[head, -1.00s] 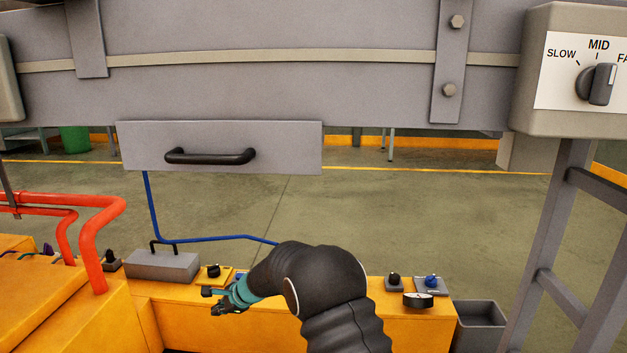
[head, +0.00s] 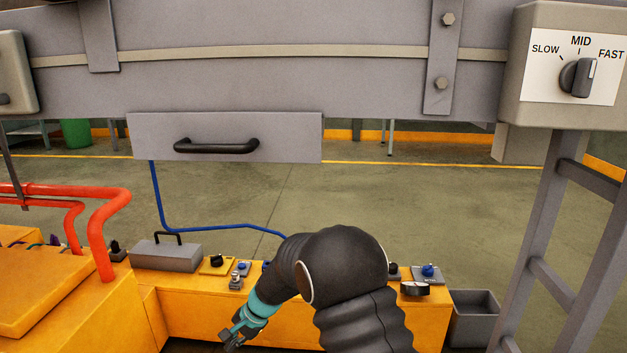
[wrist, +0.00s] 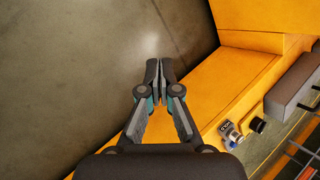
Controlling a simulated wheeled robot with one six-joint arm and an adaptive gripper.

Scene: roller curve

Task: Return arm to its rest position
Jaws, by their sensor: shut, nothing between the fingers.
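My gripper (head: 233,338) is low in the head view, in front of the yellow base unit. Its dark fingers point down and to the left, below a teal band. My dark, ribbed arm bends over the base unit from the lower right. In the wrist view my gripper (wrist: 159,72) has its fingertips together with nothing between them. Grey floor and the yellow unit lie beyond the tips.
A grey drawer front with a black handle (head: 216,146) hangs under the grey conveyor frame. A speed dial (head: 578,77) is at the upper right. Orange-red pipes (head: 110,235) stand at the left. Knobs and a grey handled box (head: 165,256) sit on the yellow ledge (head: 190,315).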

